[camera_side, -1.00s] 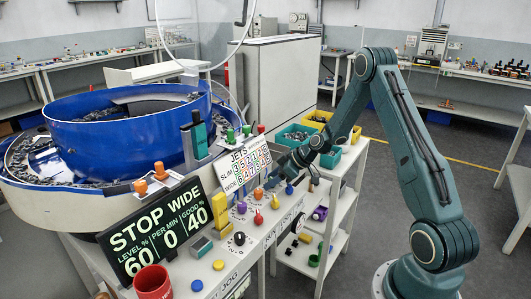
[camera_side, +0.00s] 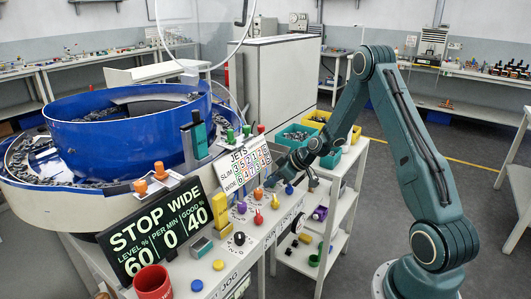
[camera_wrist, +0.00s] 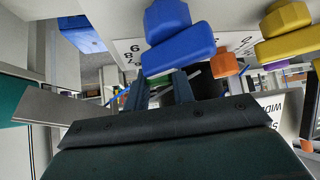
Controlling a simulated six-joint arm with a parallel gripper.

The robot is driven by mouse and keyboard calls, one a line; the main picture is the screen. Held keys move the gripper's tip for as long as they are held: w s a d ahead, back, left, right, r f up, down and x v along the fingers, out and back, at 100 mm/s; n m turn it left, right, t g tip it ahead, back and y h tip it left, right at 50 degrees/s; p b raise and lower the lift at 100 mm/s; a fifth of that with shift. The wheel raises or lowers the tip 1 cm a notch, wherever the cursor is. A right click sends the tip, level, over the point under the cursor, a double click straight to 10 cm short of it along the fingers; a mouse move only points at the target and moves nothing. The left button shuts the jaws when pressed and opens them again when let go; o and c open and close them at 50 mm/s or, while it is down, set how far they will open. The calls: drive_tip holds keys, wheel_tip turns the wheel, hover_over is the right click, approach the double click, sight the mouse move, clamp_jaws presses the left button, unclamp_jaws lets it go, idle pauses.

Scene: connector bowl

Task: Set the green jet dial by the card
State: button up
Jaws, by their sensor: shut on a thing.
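My gripper (camera_side: 272,182) reaches down to the far end of the panel of coloured dials, beside the jets card (camera_side: 232,179). No green dial shows clearly on the panel; the fingers cover the spot beside the orange dial (camera_side: 257,193) and behind the blue dial (camera_side: 289,188). The blue dial (camera_wrist: 180,48) is large in the wrist view, just beyond the fingers. The card's printed digits are partly visible there, and its small side-view text is hard to read.
Yellow (camera_side: 274,201), red (camera_side: 258,218) and purple (camera_side: 241,207) dials stand close by. The display (camera_side: 150,232) reads STOP WIDE. The blue bowl (camera_side: 130,130) is at the left and a red mug (camera_side: 153,282) at the front. A shelf cart with bins is at the right.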

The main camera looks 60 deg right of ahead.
drive_tip(key=shift+m+h, duration=1.2)
drive_tip(key=shift+m, duration=0.4)
drive_tip(key=o, duration=1)
drive_tip(key=shift+s+r, duration=0.1)
drive_tip(key=shift+v, duration=6.8)
drive_tip(key=shift+s+a, duration=0.1)
drive_tip(key=shift+s, duration=0.05)
